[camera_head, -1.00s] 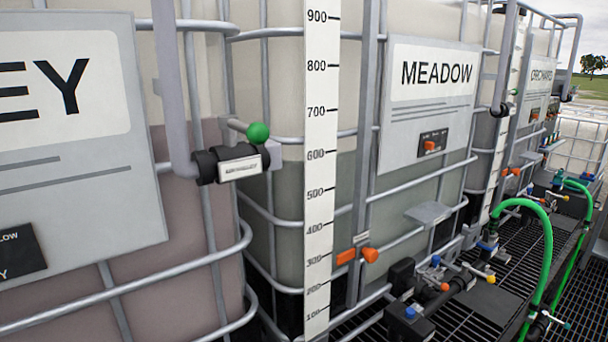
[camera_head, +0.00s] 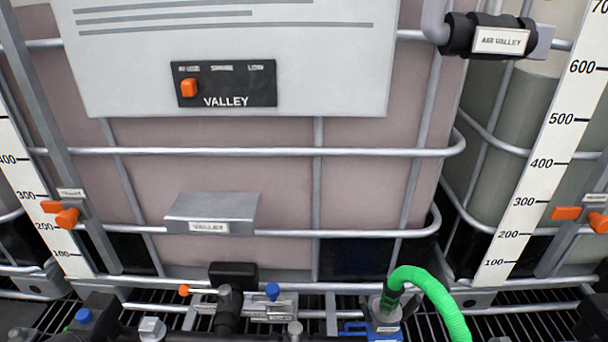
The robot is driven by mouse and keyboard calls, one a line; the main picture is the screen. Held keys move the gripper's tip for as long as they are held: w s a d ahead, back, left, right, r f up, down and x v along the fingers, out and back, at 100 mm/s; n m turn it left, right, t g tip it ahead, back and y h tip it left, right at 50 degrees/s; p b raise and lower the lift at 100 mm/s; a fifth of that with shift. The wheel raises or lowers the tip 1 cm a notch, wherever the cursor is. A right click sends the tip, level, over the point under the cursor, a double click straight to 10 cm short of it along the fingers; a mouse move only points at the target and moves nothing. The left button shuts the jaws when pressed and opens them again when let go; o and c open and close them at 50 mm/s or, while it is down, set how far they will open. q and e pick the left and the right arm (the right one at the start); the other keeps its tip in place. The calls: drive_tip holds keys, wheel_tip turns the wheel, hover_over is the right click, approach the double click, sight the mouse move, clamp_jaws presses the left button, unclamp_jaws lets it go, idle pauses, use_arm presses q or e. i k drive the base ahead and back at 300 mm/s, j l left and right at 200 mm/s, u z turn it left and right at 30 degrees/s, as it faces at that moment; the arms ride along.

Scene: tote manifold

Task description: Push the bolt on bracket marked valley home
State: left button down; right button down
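The grey tote panel marked VALLEY (camera_head: 330,75) fills the upper middle of the head view. Below it, a grey box-like bracket or hood (camera_head: 211,208) carries a small label that seems to read VALLEY. Low at the front is metal hardware with an orange knob (camera_head: 184,290), small label plates and a blue cap (camera_head: 272,291). At the left, an upright strut bears a small blurred label (camera_head: 70,192), an orange tab (camera_head: 52,207) and an orange knob (camera_head: 67,218). I cannot tell which part is the bolt or its position. Neither gripper is in view.
A green hose (camera_head: 435,300) rises from a fitting at the lower right. A dark-sleeved pipe labelled AIR VALLEY (camera_head: 501,41) is at the upper right. A white scale (camera_head: 550,150) and another orange tab (camera_head: 566,213) stand at the right. Dark grating lies along the bottom.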

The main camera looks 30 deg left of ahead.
sight(272, 290)
drive_tip(key=u, duration=1.25)
